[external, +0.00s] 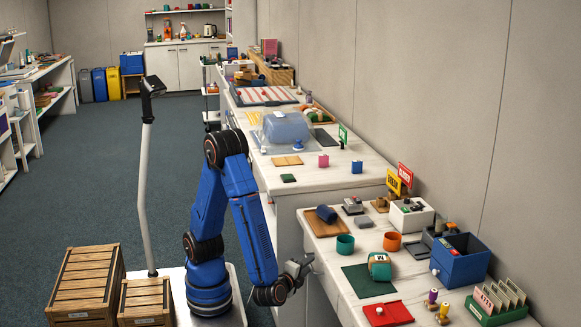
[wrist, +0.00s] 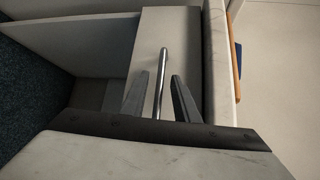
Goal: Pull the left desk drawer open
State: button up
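In the wrist view a pale drawer front (wrist: 183,30) carries a slim metal bar handle (wrist: 160,75). My gripper (wrist: 159,88) is open, with one dark finger on each side of the bar and a visible gap on both sides. The fingertips overlap the near part of the handle in the picture; I cannot tell how deep they reach. The drawer front lies close along the edge of the desk top (wrist: 216,60). In the external view my gripper (external: 302,268) is at the front side of the lower desk (external: 330,262), and the handle is hidden there.
A higher counter (external: 315,178) adjoins the desk. Wooden crates (external: 88,285) stand beside my arm. Carpeted floor (external: 130,205) is open to the left.

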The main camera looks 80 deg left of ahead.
grip_shut()
jog(key=shift+s, duration=0.1)
jog(key=s, duration=2.6)
jog(key=shift+s, duration=0.25)
grip_release()
jog(key=shift+d, duration=0.1)
jog(key=v, duration=1.7)
jog(key=shift+s, duration=0.15)
